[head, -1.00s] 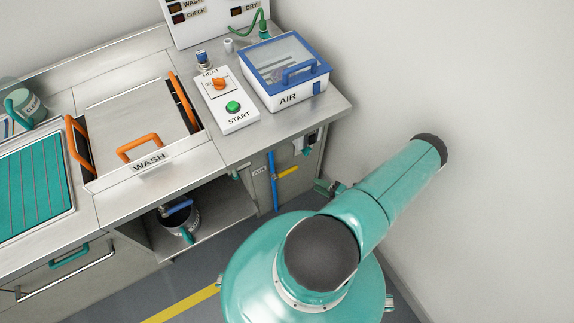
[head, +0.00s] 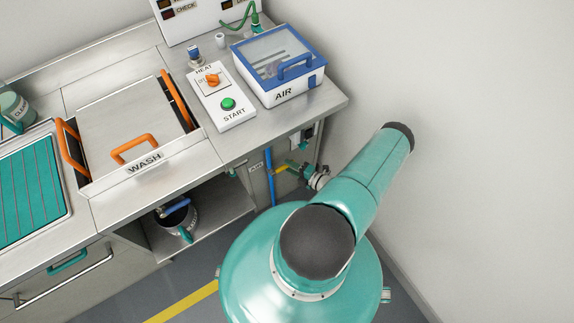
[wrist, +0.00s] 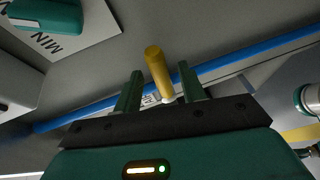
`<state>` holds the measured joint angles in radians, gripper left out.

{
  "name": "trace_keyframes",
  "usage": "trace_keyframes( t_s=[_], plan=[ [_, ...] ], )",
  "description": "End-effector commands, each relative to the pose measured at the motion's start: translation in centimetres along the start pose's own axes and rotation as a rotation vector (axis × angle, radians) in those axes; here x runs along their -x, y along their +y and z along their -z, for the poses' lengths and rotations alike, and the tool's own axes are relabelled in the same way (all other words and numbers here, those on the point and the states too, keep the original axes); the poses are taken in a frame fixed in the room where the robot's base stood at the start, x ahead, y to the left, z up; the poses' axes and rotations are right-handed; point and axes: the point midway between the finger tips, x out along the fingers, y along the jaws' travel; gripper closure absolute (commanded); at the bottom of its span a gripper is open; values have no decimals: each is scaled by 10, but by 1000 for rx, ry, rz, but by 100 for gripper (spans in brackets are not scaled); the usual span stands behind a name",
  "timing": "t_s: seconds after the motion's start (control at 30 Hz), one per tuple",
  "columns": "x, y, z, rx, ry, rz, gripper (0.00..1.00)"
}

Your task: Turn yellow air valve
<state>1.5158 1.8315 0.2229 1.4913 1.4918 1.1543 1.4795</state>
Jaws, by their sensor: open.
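The yellow air valve handle (wrist: 158,72) shows in the wrist view between the two green fingers of my gripper (wrist: 160,88), at their tips. It is a short yellow bar on the blue air pipe (wrist: 235,62). My gripper is open around it, and I cannot tell whether either finger touches it. In the head view the yellow handle (head: 281,169) is a small bar beside the blue pipe (head: 269,175), under the counter by the AIR label. My gripper (head: 298,168) is small there and partly hidden behind my arm.
The blue-lidded AIR box (head: 292,94) stands on the counter above. The START panel (head: 222,108) and the WASH basin lid (head: 128,118) are to its left. A bucket (head: 180,218) sits on the open shelf below. A bare wall bounds the right side.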

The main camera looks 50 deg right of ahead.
Motion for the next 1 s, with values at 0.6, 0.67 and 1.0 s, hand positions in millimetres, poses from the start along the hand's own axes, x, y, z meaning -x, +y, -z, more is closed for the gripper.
trace_keyframes(
  t_s=[0.6,0.67,1.0],
  plan=[
    [-23,0,-1,1,0,0,83],
    [-23,0,-1,1,0,0,95],
    [-23,1,-2,5,-1,2,100]
  ],
)
